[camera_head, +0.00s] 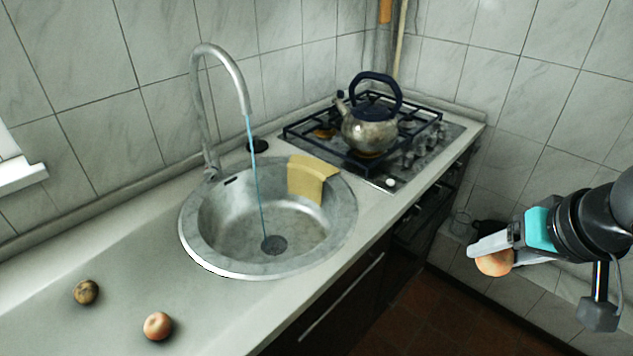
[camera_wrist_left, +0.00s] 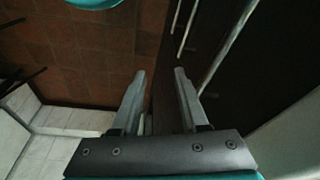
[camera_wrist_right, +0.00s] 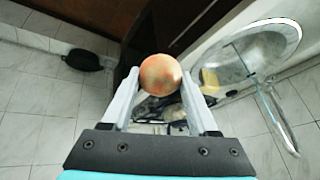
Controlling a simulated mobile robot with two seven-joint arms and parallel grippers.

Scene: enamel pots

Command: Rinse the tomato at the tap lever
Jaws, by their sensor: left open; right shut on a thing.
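My right gripper (camera_head: 490,252) is shut on a round orange-red tomato (camera_head: 495,264), held in the air to the right of the counter. The tomato (camera_wrist_right: 160,75) also shows between the fingertips in the right wrist view. The curved metal tap (camera_head: 226,68) stands behind the round metal sink (camera_head: 340,235). A thin blue stream of water (camera_head: 258,175) runs from its spout into the basin. The tap lever (camera_head: 212,173) seems to be at the tap's base, too small to make out clearly. My left gripper (camera_wrist_left: 158,85) is open and empty, over the dark cabinet fronts and floor.
A yellow cloth (camera_head: 308,178) hangs over the sink's right rim. A kettle (camera_head: 370,128) stands on the gas hob (camera_head: 385,180). A brown round item (camera_head: 86,292) and a reddish round item (camera_head: 157,326) lie on the counter (camera_head: 60,262). A black pot (camera_head: 488,232) is low behind my right gripper.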

